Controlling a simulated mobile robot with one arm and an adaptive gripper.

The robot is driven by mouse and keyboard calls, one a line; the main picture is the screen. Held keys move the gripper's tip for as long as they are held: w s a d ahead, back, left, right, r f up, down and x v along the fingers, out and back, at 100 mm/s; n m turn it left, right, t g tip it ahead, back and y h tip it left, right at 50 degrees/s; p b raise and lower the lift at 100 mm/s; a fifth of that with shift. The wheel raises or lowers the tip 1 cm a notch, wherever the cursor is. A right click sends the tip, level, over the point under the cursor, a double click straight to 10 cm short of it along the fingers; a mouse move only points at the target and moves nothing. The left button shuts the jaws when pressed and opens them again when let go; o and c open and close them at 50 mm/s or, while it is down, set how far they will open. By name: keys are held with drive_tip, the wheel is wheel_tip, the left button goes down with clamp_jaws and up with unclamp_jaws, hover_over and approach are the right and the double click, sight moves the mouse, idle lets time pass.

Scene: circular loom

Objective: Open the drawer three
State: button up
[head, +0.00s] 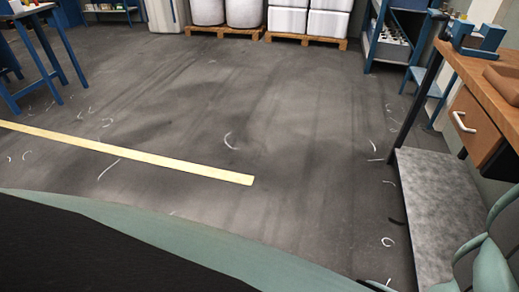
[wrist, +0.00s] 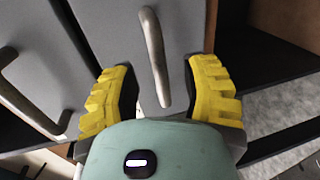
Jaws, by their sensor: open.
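In the wrist view my gripper (wrist: 162,80) is open, with one yellow finger on each side of a bar handle (wrist: 153,50). The fingers look apart from the bar, and I cannot tell how deep they reach around it. The handle is on a grey drawer front (wrist: 108,22), which looks closed. A second grey front (wrist: 32,50) with its own bar handle (wrist: 28,100) is to the left. No number shows, so I cannot tell which one is drawer three. My gripper is out of sight in the head view.
In the head view a wooden workbench (head: 485,72) stands at the right. It has an orange-brown drawer (head: 470,125) and a grey lower shelf (head: 435,200). A blue rack (head: 390,50) and loaded pallets (head: 305,38) stand at the back. The middle floor is clear.

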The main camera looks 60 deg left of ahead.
drive_tip(key=shift+x, duration=1.5)
drive_tip(key=shift+o, duration=0.2)
drive_tip(key=shift+w+a, duration=0.1)
drive_tip(key=shift+w, duration=0.05)
clamp_jaws()
